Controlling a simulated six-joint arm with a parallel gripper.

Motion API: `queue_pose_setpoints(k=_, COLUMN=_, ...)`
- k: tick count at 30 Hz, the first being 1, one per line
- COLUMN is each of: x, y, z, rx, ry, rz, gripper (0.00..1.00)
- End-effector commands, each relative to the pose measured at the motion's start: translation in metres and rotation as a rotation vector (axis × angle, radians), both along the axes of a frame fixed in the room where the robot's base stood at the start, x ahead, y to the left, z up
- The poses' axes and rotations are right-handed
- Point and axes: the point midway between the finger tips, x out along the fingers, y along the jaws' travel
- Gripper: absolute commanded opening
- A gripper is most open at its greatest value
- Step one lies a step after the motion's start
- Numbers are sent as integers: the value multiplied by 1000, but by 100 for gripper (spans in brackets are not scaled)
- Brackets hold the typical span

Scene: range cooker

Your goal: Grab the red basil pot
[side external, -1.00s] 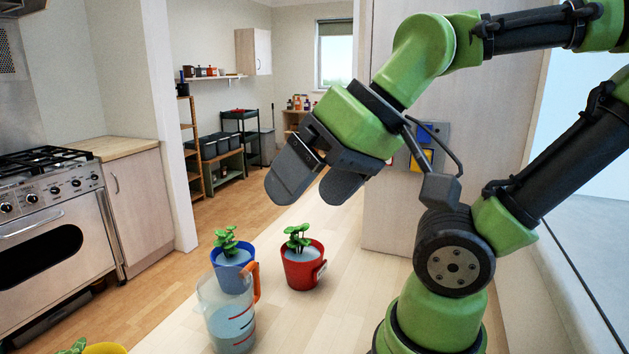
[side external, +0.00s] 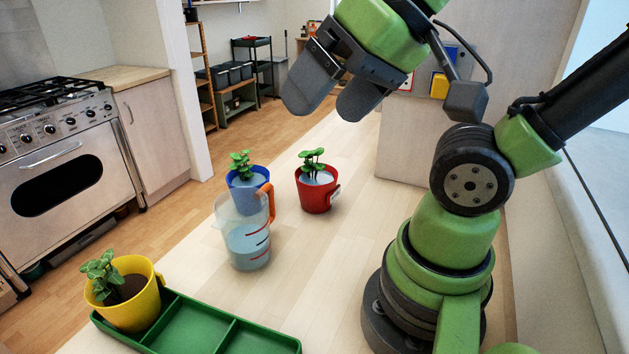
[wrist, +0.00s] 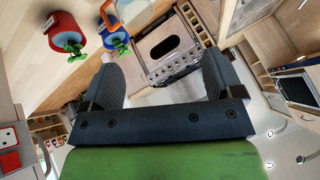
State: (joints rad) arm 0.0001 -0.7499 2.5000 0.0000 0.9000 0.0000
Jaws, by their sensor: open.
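The red basil pot (side external: 316,194) stands upright on the pale wooden worktop, with a green plant in it and a handle with a white tag on its right. In the wrist view the red pot (wrist: 62,30) shows at the upper left, outside the jaws. My gripper (side external: 325,108) is open and empty, in the air above and behind the red pot in the side view. In the wrist view my gripper (wrist: 165,75) has its two dark fingers spread wide with nothing between them.
A blue basil pot (side external: 245,187) stands left of the red one, partly behind a clear measuring jug (side external: 246,240) with an orange handle. A yellow pot (side external: 130,305) sits at the left end of a green divided tray (side external: 190,325). The worktop between the red pot and my base is clear.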

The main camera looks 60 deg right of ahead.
Motion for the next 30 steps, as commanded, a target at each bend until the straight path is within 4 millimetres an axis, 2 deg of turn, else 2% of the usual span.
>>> queue_pose_setpoints(k=7, x=0, y=0, z=0, rx=0, ry=0, rz=0, gripper=86)
queue_pose_setpoints(k=9, x=0, y=0, z=0, rx=0, ry=0, rz=0, gripper=78)
queue_pose_setpoints(k=19, x=5, y=-3, z=1, rx=-25, ry=6, rz=17, gripper=78)
queue_pose_setpoints(k=23, x=25, y=-15, z=5, rx=-140, ry=47, rz=107, gripper=78)
queue_pose_setpoints(k=25, x=43, y=-29, z=6, rx=-231, ry=84, rz=193, gripper=78)
queue_pose_setpoints(k=30, x=89, y=-76, z=-5, rx=-436, ry=198, rz=469, gripper=78)
